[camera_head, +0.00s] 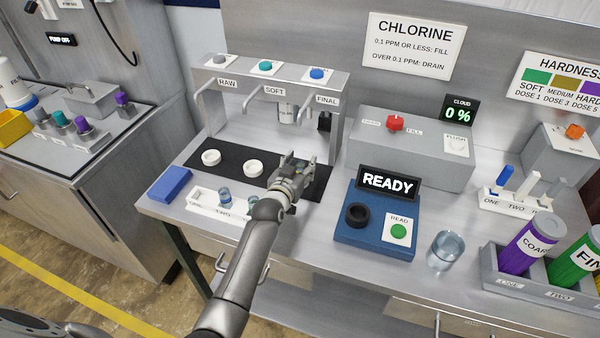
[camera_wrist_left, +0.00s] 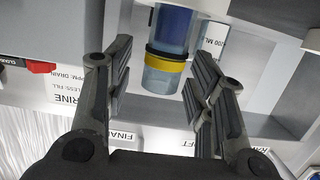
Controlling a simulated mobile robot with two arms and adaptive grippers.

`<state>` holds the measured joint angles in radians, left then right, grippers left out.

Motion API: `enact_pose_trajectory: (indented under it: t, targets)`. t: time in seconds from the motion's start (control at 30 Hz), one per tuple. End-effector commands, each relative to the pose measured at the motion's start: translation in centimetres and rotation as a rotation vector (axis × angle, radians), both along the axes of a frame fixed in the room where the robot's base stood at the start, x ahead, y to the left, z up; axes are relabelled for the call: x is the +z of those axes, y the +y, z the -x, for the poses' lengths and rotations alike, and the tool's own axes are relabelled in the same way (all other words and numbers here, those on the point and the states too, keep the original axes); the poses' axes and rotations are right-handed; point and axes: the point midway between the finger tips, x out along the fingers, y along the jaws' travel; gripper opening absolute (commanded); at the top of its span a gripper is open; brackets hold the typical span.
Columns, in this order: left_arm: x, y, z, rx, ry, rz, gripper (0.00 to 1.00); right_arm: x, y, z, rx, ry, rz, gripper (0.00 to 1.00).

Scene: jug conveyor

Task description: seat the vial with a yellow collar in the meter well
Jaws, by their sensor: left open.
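The vial with a yellow collar (camera_wrist_left: 165,66) shows in the left wrist view, which is upside down. It has a black ring beside the collar and blue in its lower part, and seems to stand on a white round pad. My left gripper (camera_head: 295,165) is open, with one finger on either side of the vial and gaps visible. In the head view the gripper hides this vial, at the right end of the dark strip under the taps. The meter (camera_head: 345,238) is a blue box reading READY; its well (camera_head: 357,214) is a black ring that looks empty. My right gripper is not visible.
The tap frame (camera_head: 272,80) rises close behind the gripper. A white rack (camera_head: 205,209) with vials and a blue block (camera_head: 170,184) are left. A glass beaker (camera_head: 443,250) stands right of the meter. A grey control box (camera_head: 405,165) is behind it.

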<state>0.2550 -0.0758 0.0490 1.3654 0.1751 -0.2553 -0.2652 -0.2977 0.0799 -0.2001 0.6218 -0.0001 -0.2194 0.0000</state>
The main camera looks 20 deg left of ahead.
Motion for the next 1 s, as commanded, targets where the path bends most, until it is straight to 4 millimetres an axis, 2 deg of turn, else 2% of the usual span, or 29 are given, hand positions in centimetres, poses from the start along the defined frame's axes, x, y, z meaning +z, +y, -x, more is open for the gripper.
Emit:
enact_pose_trajectory:
  t: [0.2, 0.23, 0.6, 1.0]
  targets:
    - [-0.03, 0.02, -0.05, 0.0, 0.0, -0.001, 0.5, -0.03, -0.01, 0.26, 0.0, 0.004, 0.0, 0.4]
    - [-0.03, 0.02, -0.04, 0.0, 0.0, -0.001, 0.47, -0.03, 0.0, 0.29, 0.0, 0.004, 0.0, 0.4]
    - [-0.02, 0.02, -0.02, 0.0, 0.0, -0.001, 0.0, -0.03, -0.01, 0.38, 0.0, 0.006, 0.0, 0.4]
    - [0.54, 0.08, -0.16, 0.0, -0.001, -0.001, 0.0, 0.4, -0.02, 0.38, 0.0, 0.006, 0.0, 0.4]
